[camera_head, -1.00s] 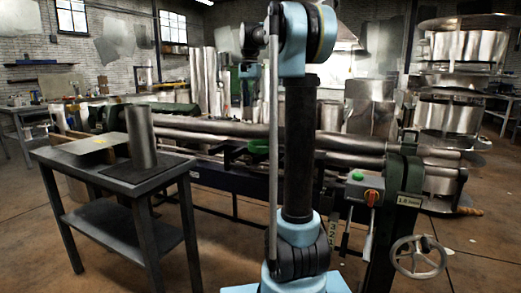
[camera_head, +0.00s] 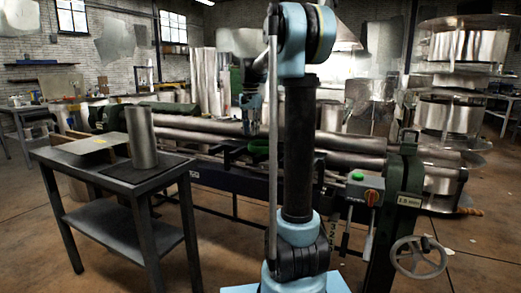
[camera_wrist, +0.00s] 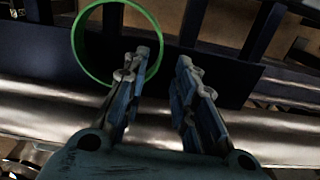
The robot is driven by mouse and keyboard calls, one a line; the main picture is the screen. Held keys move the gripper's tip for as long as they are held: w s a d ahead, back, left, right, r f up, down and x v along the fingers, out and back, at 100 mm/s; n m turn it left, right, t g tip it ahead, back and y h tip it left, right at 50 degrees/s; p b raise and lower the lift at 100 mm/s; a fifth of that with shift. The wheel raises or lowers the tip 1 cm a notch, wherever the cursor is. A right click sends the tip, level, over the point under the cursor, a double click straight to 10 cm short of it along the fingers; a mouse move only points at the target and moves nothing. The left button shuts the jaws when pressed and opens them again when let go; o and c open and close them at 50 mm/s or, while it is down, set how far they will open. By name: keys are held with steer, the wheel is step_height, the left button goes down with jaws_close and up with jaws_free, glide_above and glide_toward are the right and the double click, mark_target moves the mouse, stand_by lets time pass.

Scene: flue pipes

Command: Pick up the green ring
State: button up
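The green ring (camera_wrist: 82,58) lies on a dark tray or shelf in the wrist view, at the upper left. Its far side is clear, and my left finger overlaps its right edge in the picture. The ring appears left of the gap between the fingertips. In the head view my gripper (camera_head: 251,128) hangs just above the ring; I cannot tell the exact height.
Long metal pipes (camera_head: 350,142) of the rolling machine run beside the ring. Dark bars (camera_wrist: 265,30) stand right of the ring in the wrist view. A grey table (camera_head: 60,158) with an upright metal tube (camera_head: 141,137) stands at the left. A handwheel (camera_head: 418,257) is at front right.

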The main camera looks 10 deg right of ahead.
mark_target(252, 148)
steer(key=shift+w+f, duration=0.1)
steer(key=shift+f, duration=2.3)
jaws_close()
